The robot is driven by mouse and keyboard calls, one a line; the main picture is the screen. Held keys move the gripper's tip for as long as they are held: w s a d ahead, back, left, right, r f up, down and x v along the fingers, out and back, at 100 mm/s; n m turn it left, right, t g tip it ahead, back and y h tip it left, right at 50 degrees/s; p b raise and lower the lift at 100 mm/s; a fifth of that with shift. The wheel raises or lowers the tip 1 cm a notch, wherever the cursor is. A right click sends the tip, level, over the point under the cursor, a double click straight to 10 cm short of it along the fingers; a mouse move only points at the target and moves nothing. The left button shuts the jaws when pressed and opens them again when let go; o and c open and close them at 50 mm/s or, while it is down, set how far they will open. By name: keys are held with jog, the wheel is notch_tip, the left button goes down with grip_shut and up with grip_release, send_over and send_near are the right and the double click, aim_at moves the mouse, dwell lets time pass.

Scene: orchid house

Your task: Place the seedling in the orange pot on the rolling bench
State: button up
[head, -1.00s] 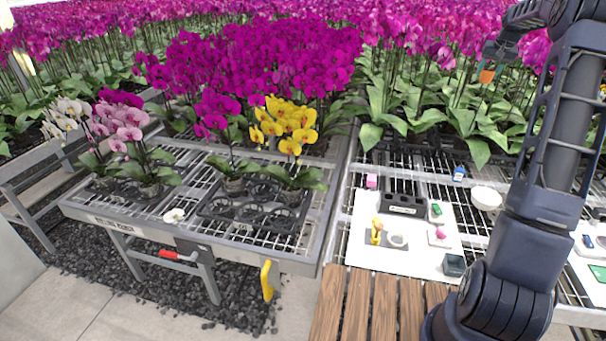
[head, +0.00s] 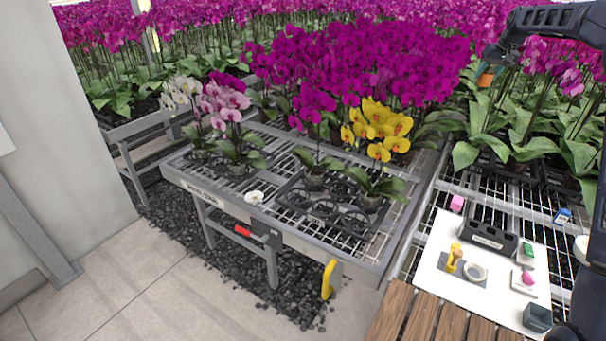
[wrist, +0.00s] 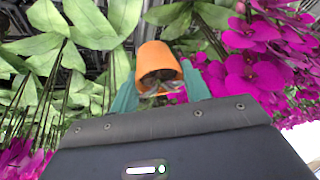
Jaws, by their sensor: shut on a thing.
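The orange pot (head: 486,76) is held up at the upper right of the head view, in front of the orchid leaves. My gripper (head: 489,66) is shut on it. In the wrist view the orange pot (wrist: 160,66) sits between the teal fingers of my gripper (wrist: 160,88), and its dark inside shows. I cannot tell the seedling's leaves from the foliage behind. The rolling bench (head: 232,207) is a grey mesh bench in the middle of the head view, below and left of my gripper.
A white work mat (head: 455,288) with small items lies right.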

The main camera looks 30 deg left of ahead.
jog(key=s+a+n+g+y, duration=0.15)
jog(key=s+a, duration=0.25)
jog(key=a, duration=0.7)
jog(key=s+a+n+t+h, duration=0.15)
jog(key=s+a, duration=0.25)
jog(key=a, duration=0.7)
jog(key=n+g+y, duration=0.1)
jog(key=n+g, duration=0.1)
jog(key=n, duration=0.2)
send_over(349, 175)
jog(key=d, duration=0.2)
jog(key=f, duration=4.6)
jog(key=shift+s+f, duration=0.1)
jog(key=shift+s, duration=0.1)
jog(key=shift+f, duration=0.15)
jog(key=o, duration=1)
jog(key=v, duration=1.2)
jog(key=shift+d, duration=0.3)
jog(key=shift+w, duration=0.1)
